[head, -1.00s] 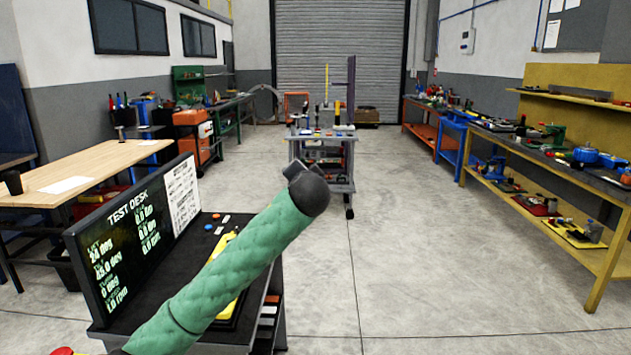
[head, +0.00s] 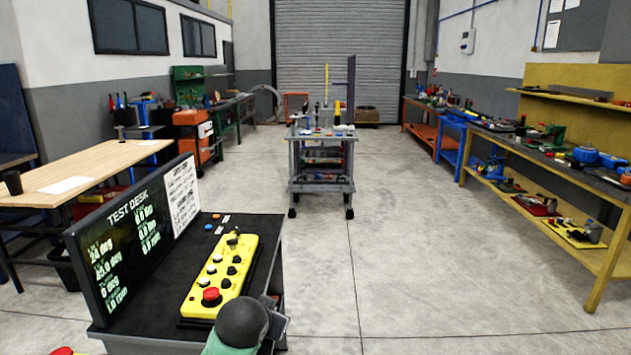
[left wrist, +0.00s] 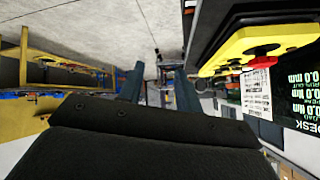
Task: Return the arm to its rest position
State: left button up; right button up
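My left arm (head: 240,325) in its green sleeve shows only at the bottom edge of the head view, beside the front right corner of the test desk (head: 255,230). Its gripper is mostly hidden behind the dark wrist there. In the left wrist view my left gripper (left wrist: 159,86) has its two fingers apart with nothing between them. The yellow control box (head: 222,275) with a red button and several black and white knobs lies on the desk; it also shows close by in the left wrist view (left wrist: 250,42). My right gripper is in neither view.
A display (head: 130,240) reading TEST DESK stands at the desk's left side. A tool cart (head: 322,180) stands in mid-floor. A wooden table (head: 85,180) is on the left and a yellow workbench (head: 560,190) on the right.

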pick_arm(q)
jog(key=s+a+f+n+g, duration=0.1)
jog(key=s+a+f+g, duration=0.15)
jog(key=s+f, duration=0.8)
jog(key=s+a+f+n+g, duration=0.2)
jog(key=s+a+f, duration=0.1)
jog(key=s+f, duration=0.7)
jog(key=s+f+g, duration=0.4)
jog(key=s+f, duration=0.7)
jog(key=s, duration=0.5)
jog(key=shift+s+f, duration=0.15)
